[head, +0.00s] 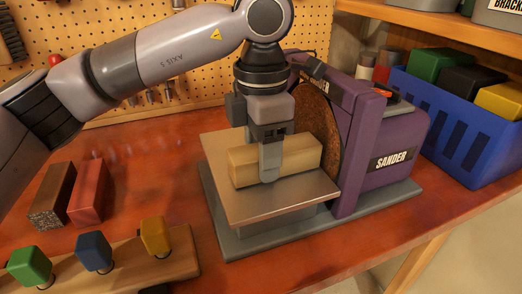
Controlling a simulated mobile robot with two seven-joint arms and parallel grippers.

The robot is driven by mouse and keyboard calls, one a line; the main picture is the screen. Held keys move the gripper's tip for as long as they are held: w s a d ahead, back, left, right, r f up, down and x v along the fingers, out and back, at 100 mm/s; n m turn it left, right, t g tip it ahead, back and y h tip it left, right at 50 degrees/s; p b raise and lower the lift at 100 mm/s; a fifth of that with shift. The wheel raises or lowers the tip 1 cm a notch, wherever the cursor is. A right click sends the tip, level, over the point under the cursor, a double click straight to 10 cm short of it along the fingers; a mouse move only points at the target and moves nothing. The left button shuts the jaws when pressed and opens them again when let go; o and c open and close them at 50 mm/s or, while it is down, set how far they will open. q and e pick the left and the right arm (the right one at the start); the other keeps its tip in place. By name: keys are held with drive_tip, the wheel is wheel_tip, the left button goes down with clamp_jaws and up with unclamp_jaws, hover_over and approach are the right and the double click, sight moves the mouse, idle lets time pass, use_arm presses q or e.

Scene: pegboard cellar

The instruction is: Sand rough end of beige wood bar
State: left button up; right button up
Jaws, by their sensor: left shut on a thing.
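The beige wood bar (243,170) lies lengthwise on the sander's flat metal table (235,203). My left gripper (270,172) points down and is shut on the bar near its middle. One finger shows on the bar's front side; the other is hidden behind it. The bar's right end is at or very close to the brown sanding disc (318,120); I cannot tell whether they touch. The purple sander (362,150) stands on a grey base. My right gripper is not in view.
A dark brown bar (52,195) and a red bar (88,193) lie at the left. A wooden rack with green (29,265), blue (94,251) and yellow (155,236) knobs is in front. A blue crate (452,135) with coloured blocks stands at the right.

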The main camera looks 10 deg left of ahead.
use_arm(q)
drive_tip(key=shift+s+d, duration=0.2)
drive_tip(key=shift+d, duration=0.1)
drive_tip(key=shift+s+d+f, duration=0.1)
drive_tip(key=shift+s, duration=0.15)
drive_tip(key=shift+w+a, duration=0.5)
drive_tip(key=shift+w, duration=0.05)
idle(0.9)
